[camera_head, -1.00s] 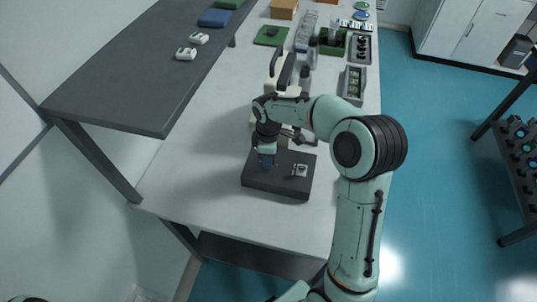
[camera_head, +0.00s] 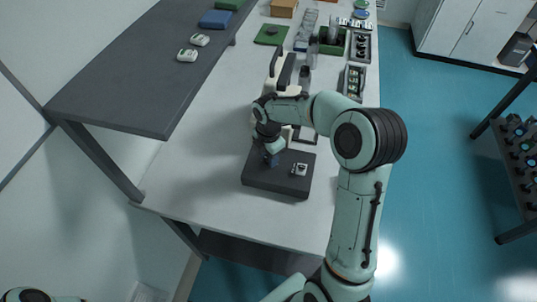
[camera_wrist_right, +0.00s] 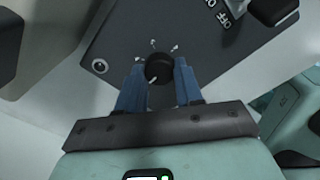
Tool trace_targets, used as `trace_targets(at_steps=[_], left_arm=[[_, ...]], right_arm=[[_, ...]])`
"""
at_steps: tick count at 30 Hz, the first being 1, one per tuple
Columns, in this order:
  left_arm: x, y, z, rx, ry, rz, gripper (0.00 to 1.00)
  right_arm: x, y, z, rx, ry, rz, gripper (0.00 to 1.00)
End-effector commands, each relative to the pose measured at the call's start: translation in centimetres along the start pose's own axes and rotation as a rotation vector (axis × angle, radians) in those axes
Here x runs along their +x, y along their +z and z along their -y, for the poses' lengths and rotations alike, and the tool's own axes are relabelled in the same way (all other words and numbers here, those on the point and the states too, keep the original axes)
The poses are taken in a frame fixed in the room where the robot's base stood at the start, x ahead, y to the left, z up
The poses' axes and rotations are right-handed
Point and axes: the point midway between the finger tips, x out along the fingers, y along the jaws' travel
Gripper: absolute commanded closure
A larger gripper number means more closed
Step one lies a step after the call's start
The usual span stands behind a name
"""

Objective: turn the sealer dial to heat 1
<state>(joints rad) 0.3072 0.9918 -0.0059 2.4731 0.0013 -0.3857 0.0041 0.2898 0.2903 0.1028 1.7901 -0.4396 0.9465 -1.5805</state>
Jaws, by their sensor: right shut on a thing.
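The sealer (camera_head: 262,181) is a dark flat box near the front end of the long white table. Its black round dial (camera_wrist_right: 158,67) shows in the wrist view, with a pale pointer line toward the lower left. Small white marks sit around the dial's far side, too small to read. My right gripper (camera_head: 273,160) is over the sealer's top in the head view. In the wrist view, its two blue fingers (camera_wrist_right: 159,78) are shut on the dial, one on each side. My left gripper is out of view.
A small light block (camera_head: 300,169) sits on the sealer's right part. A cream device with a dark handle (camera_head: 282,72) stands behind. The table left of the sealer is clear; a dark shelf (camera_head: 125,95) overhangs farther left.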

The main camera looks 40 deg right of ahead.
Motion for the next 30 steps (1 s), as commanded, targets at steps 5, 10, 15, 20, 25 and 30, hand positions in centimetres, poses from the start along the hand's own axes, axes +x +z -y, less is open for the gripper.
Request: trace_targets(at_steps=[5, 10, 15, 20, 25, 30], left_arm=[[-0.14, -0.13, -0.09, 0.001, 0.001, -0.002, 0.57], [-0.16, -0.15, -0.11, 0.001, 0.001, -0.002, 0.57], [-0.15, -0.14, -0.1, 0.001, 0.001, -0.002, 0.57], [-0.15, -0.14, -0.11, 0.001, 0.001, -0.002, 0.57], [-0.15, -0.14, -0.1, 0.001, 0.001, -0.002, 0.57], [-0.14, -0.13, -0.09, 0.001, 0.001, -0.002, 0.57]], right_arm=[[-0.17, 0.03, -0.12, -0.045, 0.005, 0.001, 0.95], [-0.16, 0.02, -0.12, -0.061, 0.005, 0.002, 0.95], [-0.15, 0.02, -0.12, -0.064, 0.005, 0.002, 0.95], [-0.15, 0.02, -0.12, -0.063, 0.005, 0.002, 0.95], [-0.11, 0.01, -0.08, -0.062, 0.004, 0.001, 0.39], [-0.06, 0.0, -0.04, -0.061, 0.002, 0.001, 0.39]])
